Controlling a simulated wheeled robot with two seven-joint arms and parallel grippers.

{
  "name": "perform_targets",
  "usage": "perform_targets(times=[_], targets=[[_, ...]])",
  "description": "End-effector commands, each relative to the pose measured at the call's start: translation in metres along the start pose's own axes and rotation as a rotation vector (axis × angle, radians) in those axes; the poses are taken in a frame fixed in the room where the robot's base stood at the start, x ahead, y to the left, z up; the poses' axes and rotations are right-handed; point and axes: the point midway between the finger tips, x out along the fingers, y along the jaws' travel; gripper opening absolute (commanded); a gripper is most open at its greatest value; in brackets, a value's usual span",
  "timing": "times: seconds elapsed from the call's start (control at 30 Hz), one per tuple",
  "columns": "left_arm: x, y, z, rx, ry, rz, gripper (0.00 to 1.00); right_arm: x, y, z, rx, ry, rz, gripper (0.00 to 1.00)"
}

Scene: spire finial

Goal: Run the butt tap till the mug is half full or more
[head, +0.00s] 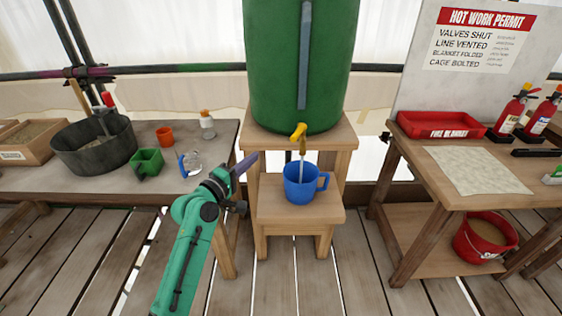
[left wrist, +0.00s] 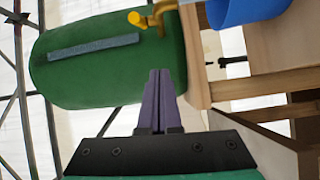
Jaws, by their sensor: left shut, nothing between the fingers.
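The green water butt (head: 300,65) stands on a wooden stand, with a yellow tap (head: 299,132) low on its front. The tap also shows in the left wrist view (left wrist: 150,18). A blue mug (head: 300,184) stands upright on the lower step under the tap, handle to the right; part of it shows in the left wrist view (left wrist: 240,10). A thin pale streak like water runs from the spout toward the mug. The level inside is not clear. My left gripper (head: 245,165) is shut and empty, left of the mug and lower than the tap, touching neither. My right gripper is out of view.
The wooden stand (head: 262,143) holds the butt. A left bench (head: 100,191) carries a dark tub, a green scoop and small cups. A right table (head: 420,188) carries a red tray and extinguishers, with a red bucket (head: 484,238) below. Space before the tap is clear.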

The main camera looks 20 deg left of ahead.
Motion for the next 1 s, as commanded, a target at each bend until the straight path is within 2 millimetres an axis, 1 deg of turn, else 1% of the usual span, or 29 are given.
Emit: perform_targets(times=[0.03,0.1,0.13,0.27,0.37,0.67,0.7,0.8,0.9,1.0], targets=[[0.000,-0.004,-0.007,-0.116,-0.027,0.020,0.00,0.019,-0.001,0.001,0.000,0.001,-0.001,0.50],[0.001,0.006,-0.010,-0.240,-0.060,0.033,0.00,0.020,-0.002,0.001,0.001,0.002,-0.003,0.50],[0.002,0.010,-0.011,-0.265,-0.067,0.036,0.00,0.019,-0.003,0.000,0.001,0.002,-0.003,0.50],[0.014,0.016,-0.010,-0.283,-0.071,0.037,0.00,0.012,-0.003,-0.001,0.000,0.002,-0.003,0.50],[0.033,0.017,-0.008,-0.282,-0.071,0.038,0.00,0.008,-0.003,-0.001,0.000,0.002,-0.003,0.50],[0.099,0.019,-0.004,-0.280,-0.070,0.036,0.00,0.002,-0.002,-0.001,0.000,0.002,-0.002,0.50],[0.104,0.022,0.001,-0.281,-0.071,0.035,0.00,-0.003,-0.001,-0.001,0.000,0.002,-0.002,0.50],[0.105,0.028,0.020,-0.281,-0.072,0.035,0.00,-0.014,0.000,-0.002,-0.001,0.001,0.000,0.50],[0.107,0.029,0.030,-0.280,-0.070,0.035,0.00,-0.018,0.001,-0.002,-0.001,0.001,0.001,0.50],[0.107,0.029,0.034,-0.278,-0.069,0.035,0.00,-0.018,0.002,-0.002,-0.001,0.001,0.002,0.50]])
